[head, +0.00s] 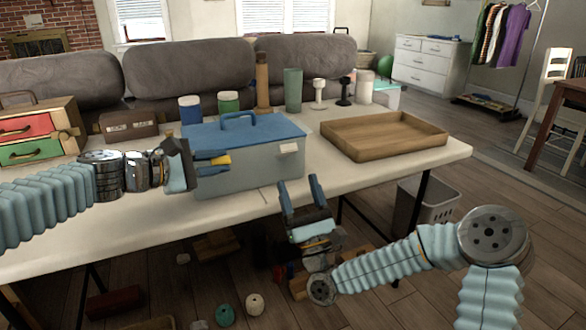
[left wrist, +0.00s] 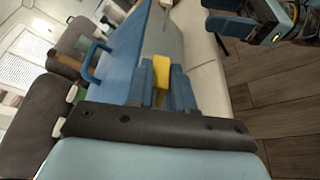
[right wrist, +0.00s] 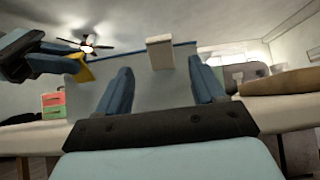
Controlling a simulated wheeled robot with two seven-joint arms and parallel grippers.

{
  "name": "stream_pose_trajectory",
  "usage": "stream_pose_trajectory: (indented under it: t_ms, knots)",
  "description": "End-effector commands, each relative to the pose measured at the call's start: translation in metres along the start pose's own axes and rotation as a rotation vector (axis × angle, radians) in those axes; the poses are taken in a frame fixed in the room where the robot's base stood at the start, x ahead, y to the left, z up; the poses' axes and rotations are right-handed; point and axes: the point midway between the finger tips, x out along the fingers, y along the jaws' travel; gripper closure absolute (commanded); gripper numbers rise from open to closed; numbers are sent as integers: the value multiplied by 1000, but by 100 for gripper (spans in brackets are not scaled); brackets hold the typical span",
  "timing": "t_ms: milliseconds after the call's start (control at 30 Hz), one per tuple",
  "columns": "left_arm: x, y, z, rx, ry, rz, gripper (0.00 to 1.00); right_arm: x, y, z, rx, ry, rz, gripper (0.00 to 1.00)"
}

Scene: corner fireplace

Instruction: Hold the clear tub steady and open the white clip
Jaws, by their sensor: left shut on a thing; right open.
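The clear tub (head: 232,174) looks translucent grey and stands on the table under a blue lid (head: 235,131) with a handle. The white clip (head: 289,148) is on its front wall, to the right, at the lid's edge; in the right wrist view the white clip (right wrist: 160,52) appears beyond and between the fingers. My left gripper (head: 220,159) is shut on a yellow piece (left wrist: 162,72) at the front wall's left part. My right gripper (head: 298,183) is open and empty, in front of and below the white clip, not touching it.
A wooden tray (head: 384,136) lies right of the tub. A drawer box (head: 40,132) stands at the left. Lidded jars (head: 190,109) and a green cylinder (head: 293,90) stand behind. Free room lies before the table's front edge.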

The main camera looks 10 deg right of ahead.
Motion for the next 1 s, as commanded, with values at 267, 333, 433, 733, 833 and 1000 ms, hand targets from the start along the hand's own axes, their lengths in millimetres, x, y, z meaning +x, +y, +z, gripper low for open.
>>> stream_pose_trajectory:
  t_ms: [267, 333, 433, 733, 833, 1000]
  knots:
    - [0, 0, 0, 2, -1, 0, 100, -47, 0, 0, 1, 2, -1, 32]
    - [0, 0, 0, 2, -1, 0, 100, -51, 0, 0, 0, 1, -1, 32]
    - [0, 0, 1, 2, -1, 0, 100, -54, 0, 0, 0, 0, 0, 32]
    - [0, 0, 1, 2, -1, 0, 77, -53, 0, 0, 0, -1, 0, 32]
    - [0, 0, 1, 1, -1, 0, 62, -53, 0, 0, 0, -1, 0, 32]
    - [0, 0, 0, 1, -1, 0, 49, -53, 0, 0, 0, -1, 0, 32]
